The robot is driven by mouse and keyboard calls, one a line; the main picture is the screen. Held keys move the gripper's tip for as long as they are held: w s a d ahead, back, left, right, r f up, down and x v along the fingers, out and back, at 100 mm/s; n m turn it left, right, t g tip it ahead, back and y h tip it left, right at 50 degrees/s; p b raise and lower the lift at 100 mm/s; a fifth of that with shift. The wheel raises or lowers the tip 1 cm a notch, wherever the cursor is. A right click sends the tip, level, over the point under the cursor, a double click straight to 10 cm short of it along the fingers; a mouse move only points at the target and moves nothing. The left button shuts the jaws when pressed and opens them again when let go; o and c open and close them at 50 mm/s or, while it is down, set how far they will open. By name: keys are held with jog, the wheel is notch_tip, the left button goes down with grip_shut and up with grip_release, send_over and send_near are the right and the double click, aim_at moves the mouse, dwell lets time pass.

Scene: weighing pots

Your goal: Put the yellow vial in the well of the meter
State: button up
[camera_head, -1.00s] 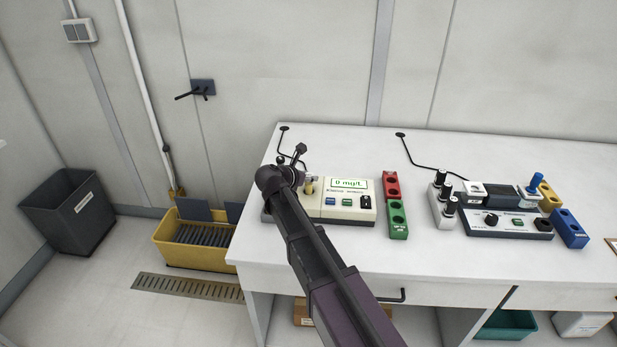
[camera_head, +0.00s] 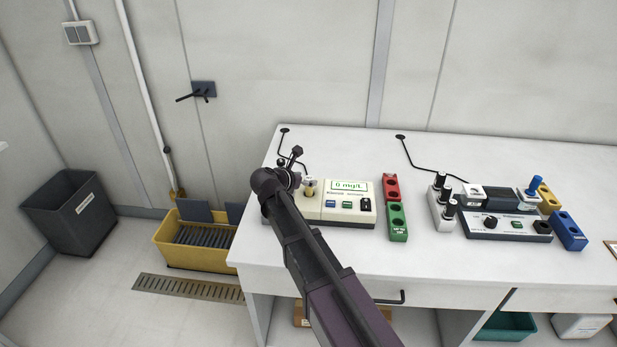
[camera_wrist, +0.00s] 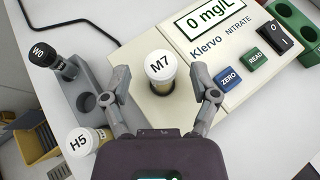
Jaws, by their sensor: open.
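The yellow vial (camera_wrist: 166,87), with a white cap marked M7, stands upright at the cream end of the meter (camera_wrist: 215,80) and appears to be seated in its well. The well's rim is hidden by the vial. My gripper (camera_wrist: 160,71) is open, with one finger on each side of the vial and a gap at both. In the head view, the yellow vial (camera_head: 310,189) stands at the left end of the meter (camera_head: 345,206), just right of my gripper (camera_head: 294,163). The display reads 0 mg/L.
A grey rack (camera_wrist: 88,85) beside the meter holds a black-capped vial (camera_wrist: 50,58) and a white-capped H5 vial (camera_wrist: 85,140). Red (camera_head: 391,186) and green (camera_head: 397,222) blocks stand right of the meter. A second instrument (camera_head: 505,225) is farther right.

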jog(key=p+v, duration=0.4)
jog(key=v, duration=0.6)
dwell(0.6)
jog(key=s+d+f+m+g+y, duration=0.1)
jog(key=s+d+f+m+g, duration=0.1)
jog(key=d+m, duration=0.4)
jog(key=s+d+f+m+g+y, duration=0.1)
jog(key=s+d+f+m+g, duration=0.2)
jog(key=d, duration=0.7)
jog(key=s+d+f+m+g+y, duration=0.1)
jog(key=s+d+f+m+g, duration=0.2)
jog(key=s+d+m, duration=0.3)
jog(key=shift+d+f+m+y, duration=0.2)
jog(key=shift+d+m, duration=0.45)
jog(key=shift+m, duration=0.7)
jog(key=shift+d+f+m+y, duration=0.2)
jog(key=shift+d+m, duration=0.45)
jog(key=shift+m, duration=0.7)
jog(key=s+d+m+y, duration=0.1)
jog(key=m, duration=0.1)
jog(key=s+d+m+g, duration=0.1)
jog(key=s+m, duration=0.1)
jog(key=s+d+f+m+y, duration=0.1)
jog(key=s+d+m, duration=0.1)
jog(key=shift+s+m+g+y, duration=0.15)
jog(key=shift+m+g+y, duration=0.15)
jog(key=shift+m+g, duration=0.1)
jog(key=shift+s+d+m+y, duration=0.25)
jog(key=shift+s+m+y, duration=0.25)
jog(key=shift+m, duration=0.3)
